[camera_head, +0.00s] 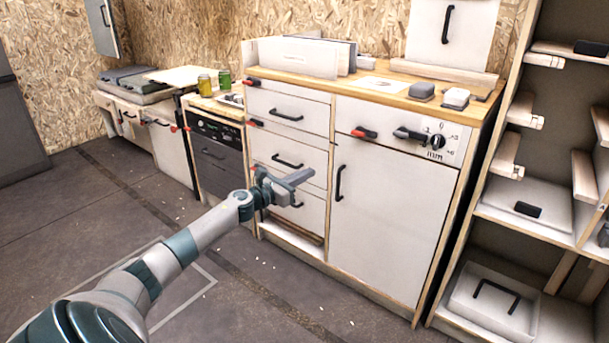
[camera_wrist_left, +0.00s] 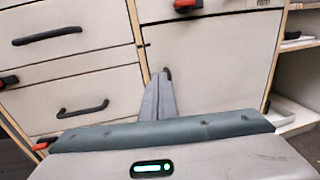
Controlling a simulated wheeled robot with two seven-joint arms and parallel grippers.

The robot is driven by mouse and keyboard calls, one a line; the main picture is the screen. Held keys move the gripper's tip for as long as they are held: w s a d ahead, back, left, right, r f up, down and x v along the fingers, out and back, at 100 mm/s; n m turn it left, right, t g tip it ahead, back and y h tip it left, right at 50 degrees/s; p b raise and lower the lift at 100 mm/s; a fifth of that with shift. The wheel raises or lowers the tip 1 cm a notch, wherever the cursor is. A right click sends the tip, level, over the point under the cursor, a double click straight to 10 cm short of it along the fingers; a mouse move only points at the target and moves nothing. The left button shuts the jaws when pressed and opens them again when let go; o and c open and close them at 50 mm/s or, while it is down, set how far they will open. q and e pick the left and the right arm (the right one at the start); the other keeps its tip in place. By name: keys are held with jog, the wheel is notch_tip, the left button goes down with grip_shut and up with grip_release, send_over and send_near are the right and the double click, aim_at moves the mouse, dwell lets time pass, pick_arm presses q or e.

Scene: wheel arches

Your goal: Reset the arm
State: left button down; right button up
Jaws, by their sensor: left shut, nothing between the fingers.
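My left arm reaches in from the lower left of the head view. Its gripper (camera_head: 300,178) is in front of the white cabinet, level with the lower drawers. The fingers are shut together and hold nothing. In the left wrist view the closed fingers (camera_wrist_left: 158,98) point toward the gap between the drawer column and the cabinet door (camera_head: 385,185). The drawers behind the gripper (camera_head: 290,110) appear shut, with black bar handles. My right gripper is not in view.
The wooden worktop (camera_head: 380,92) carries small grey and white blocks. An open shelf unit (camera_head: 530,195) stands at the right, with a white bin (camera_head: 490,300) low down. A black oven front (camera_head: 215,130) is left of the drawers. The floor in front is mostly clear.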

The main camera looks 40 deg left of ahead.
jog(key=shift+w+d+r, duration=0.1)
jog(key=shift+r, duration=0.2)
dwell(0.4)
